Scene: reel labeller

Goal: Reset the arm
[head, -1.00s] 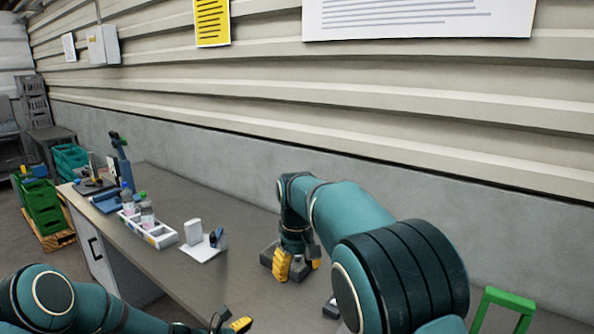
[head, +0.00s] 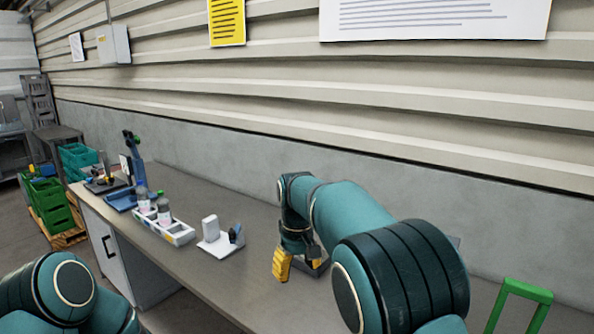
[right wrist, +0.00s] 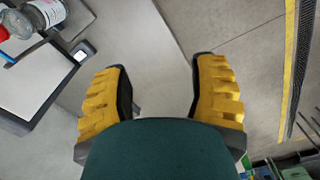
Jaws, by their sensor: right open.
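My right gripper (head: 290,265) is over the grey workbench (head: 205,287), with yellow fingers pointing down; my own arm partly covers it. In the right wrist view the two yellow fingers (right wrist: 160,75) are wide apart with nothing between them. Past them are the bench surface, its edge and the floor. My left arm (head: 62,290) shows at the bottom left, but its gripper is out of the frame.
A white stand (head: 220,240) is left of my right gripper. Further left are a white tray (head: 178,236) with bottles and a blue device (head: 134,165). A corrugated wall (head: 270,100) runs behind the bench.

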